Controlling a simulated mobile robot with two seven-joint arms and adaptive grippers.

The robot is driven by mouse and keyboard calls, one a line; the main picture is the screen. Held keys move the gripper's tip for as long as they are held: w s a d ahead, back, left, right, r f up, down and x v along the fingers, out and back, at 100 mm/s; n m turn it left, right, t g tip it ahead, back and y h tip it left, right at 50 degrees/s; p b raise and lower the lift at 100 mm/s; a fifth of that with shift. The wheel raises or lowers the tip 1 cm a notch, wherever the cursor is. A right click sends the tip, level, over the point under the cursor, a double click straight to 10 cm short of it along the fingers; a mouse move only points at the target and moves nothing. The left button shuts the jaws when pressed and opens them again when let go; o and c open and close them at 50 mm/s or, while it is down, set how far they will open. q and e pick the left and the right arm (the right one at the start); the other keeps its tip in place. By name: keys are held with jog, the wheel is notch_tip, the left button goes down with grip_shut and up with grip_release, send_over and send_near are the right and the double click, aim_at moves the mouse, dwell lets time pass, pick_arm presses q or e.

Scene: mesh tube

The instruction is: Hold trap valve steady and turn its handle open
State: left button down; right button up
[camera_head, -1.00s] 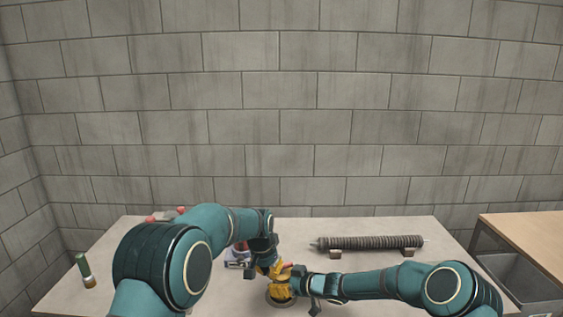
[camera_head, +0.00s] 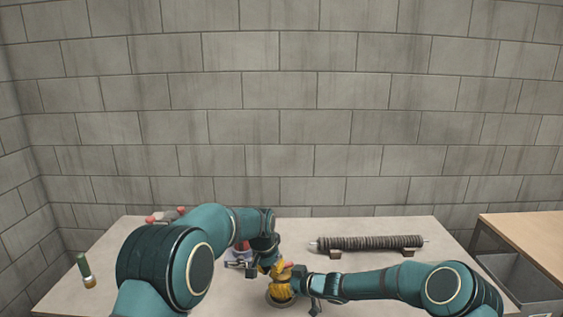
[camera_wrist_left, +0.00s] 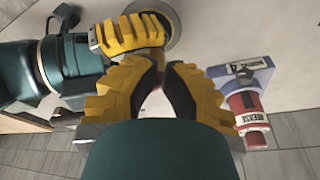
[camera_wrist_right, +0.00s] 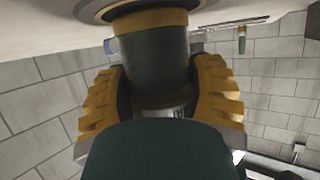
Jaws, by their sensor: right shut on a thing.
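The trap valve stands on the table between my grippers, mostly hidden in the head view, where its round base (camera_head: 280,302) shows low in the middle. In the right wrist view its dark green body (camera_wrist_right: 155,58) has a yellow band. My right gripper (camera_head: 283,290) is shut on this body from the side; its yellow fingers flank it in the right wrist view. My left gripper (camera_head: 275,267) is above the valve, pointing down. In the left wrist view its fingertips (camera_wrist_left: 163,68) stand a small gap apart, with something reddish just visible between them. The handle is largely hidden.
A red and white item (camera_wrist_left: 245,105) on a blue-grey base stands close to my left gripper. A dark ribbed tube (camera_head: 368,243) rests on supports at the back right. A wooden-topped unit (camera_head: 530,245) is at far right.

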pick_arm(q)
jog(key=shift+s+d, duration=0.35)
jog(key=shift+d, duration=0.1)
jog(key=shift+s+d, duration=0.2)
jog(key=shift+d, duration=0.05)
jog(key=shift+s+d, duration=0.15)
jog(key=shift+d, duration=0.25)
jog(key=shift+s+d, duration=0.15)
jog(key=shift+d, duration=0.2)
jog(key=shift+s, duration=0.35)
jog(key=w+v, duration=0.1)
jog(key=v, duration=0.5)
jog(key=shift+w+d, duration=0.15)
jog(key=shift+d, duration=0.05)
dwell(0.3)
jog(key=shift+r, duration=0.15)
